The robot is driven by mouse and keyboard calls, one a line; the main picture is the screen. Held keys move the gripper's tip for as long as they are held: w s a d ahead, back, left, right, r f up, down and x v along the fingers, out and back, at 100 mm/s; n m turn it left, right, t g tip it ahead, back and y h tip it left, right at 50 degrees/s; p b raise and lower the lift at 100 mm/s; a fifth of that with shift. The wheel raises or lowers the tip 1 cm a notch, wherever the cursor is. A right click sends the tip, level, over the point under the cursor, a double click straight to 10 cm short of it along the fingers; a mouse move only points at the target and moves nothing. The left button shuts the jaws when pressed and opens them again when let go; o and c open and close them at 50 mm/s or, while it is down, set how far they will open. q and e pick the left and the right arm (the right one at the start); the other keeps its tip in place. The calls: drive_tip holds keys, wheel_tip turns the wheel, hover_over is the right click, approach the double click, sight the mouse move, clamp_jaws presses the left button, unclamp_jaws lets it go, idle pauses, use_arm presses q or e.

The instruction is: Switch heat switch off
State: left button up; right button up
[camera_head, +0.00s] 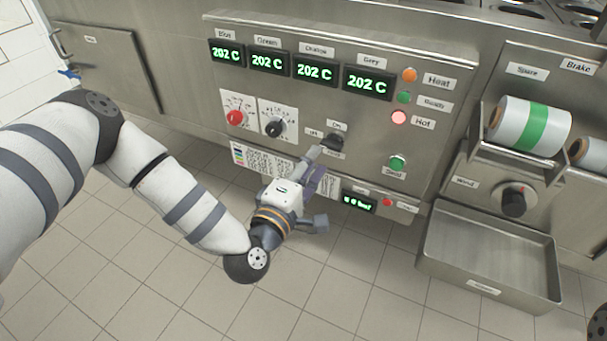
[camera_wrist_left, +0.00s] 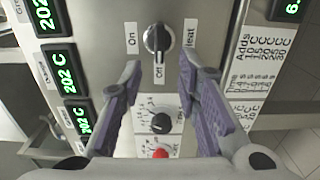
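The heat switch (camera_head: 335,142) is a black rotary knob on the steel control panel, with labels On above, Off to its left and Heat below. In the left wrist view the heat switch (camera_wrist_left: 157,40) has its bar lying in line with the Off label, a pale mark on it. My left gripper (camera_head: 319,163) is just in front of the panel by the switch. In the left wrist view its purple-padded fingers (camera_wrist_left: 160,68) are spread apart, with the switch showing between and beyond the tips, not visibly touched. My right gripper is not in view.
Left of the switch are a black knob (camera_head: 274,128) and a red knob (camera_head: 236,117). Four green displays read 202 C. The red Hot lamp (camera_head: 399,118) looks lit. A green button (camera_head: 397,162) is at right. A steel tray (camera_head: 490,285) juts out at lower right.

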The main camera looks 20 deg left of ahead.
use_arm(q)
drive_tip(key=s, duration=0.6)
drive_tip(key=shift+s, duration=0.2)
drive_tip(key=shift+a, duration=0.1)
drive_tip(key=s+d+f+m+g+h+p, duration=0.25)
drive_tip(key=s+d+f+m+g, duration=0.2)
drive_tip(key=s, duration=0.35)
drive_tip(key=s+d+f+m+g+h+p, duration=0.25)
drive_tip(key=s+d+f+m+g, duration=0.2)
drive_tip(key=s, duration=0.25)
drive_tip(key=s+a+r+m+g+y+p, duration=0.1)
drive_tip(key=s+a+m+g+y+p, duration=0.1)
drive_tip(key=s, duration=1)
drive_tip(key=s+a+r+m+g+y+p, duration=0.1)
drive_tip(key=s+a+m+g+y+p, duration=0.2)
drive_tip(key=s+a+m+g, duration=0.3)
drive_tip(key=s+a+g+p, duration=0.1)
drive_tip(key=s+a+g, duration=0.2)
drive_tip(key=s+a, duration=0.2)
drive_tip(key=shift+s+r+y, duration=0.3)
drive_tip(key=shift+s+r, duration=0.05)
drive_tip(key=shift+s, duration=0.95)
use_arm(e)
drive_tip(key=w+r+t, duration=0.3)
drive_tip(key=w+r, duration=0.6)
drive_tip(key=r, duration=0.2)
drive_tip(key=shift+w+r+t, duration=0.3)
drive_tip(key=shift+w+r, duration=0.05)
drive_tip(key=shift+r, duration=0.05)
